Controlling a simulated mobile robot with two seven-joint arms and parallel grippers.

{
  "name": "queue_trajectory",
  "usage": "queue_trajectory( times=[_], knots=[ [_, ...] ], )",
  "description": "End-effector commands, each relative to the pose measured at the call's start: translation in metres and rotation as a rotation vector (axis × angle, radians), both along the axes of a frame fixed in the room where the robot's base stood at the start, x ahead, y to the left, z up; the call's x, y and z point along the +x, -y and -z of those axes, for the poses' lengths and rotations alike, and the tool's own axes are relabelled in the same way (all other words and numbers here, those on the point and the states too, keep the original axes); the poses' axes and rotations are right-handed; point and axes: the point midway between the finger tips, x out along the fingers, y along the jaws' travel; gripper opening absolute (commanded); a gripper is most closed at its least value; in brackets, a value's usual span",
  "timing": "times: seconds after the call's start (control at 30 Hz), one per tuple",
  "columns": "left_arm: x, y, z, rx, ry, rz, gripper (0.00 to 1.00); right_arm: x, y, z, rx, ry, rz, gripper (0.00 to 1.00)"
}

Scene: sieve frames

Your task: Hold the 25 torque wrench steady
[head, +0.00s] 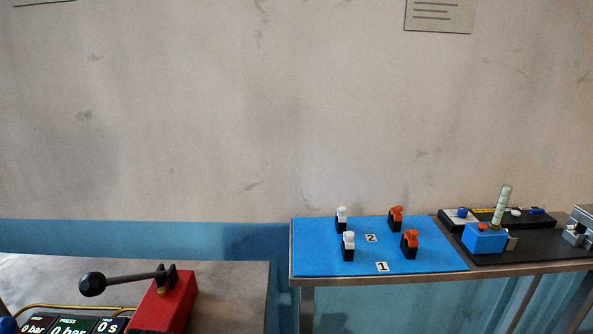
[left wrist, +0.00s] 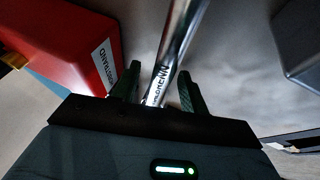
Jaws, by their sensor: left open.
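A shiny metal bar with dark lettering, which looks like the torque wrench (left wrist: 179,45), runs from the top of the left wrist view down between my left gripper's fingers. My left gripper (left wrist: 159,72) is open, with one finger on each side of the bar. I cannot tell whether either finger touches it. The number 25 cannot be read on the bar, and its ends are out of view. I cannot make out the wrench or my grippers in the head view. My right gripper is not in view.
A red block (left wrist: 65,45) with a white label stands close left of the gripper; a grey block (left wrist: 298,40) is at right. In the head view, a red lever press (head: 165,303) stands on the near bench. A blue mat (head: 312,255) with several small fittings lies on the far table.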

Motion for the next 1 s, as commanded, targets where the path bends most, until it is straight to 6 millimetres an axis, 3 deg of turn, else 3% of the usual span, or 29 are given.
queue_trajectory(
  times=[0.17, 0.6, 1.0],
  knots=[
    [-0.002, 0.005, -0.009, -0.003, 0.004, 0.002, 0.44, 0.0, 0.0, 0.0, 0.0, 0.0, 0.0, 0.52],
    [-0.019, 0.026, -0.062, 0.0, 0.002, 0.001, 0.44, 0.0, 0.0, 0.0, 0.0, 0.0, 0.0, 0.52],
    [-0.021, 0.028, -0.066, 0.0, -0.001, 0.0, 0.44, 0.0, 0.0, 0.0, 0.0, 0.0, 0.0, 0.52]
  ],
)
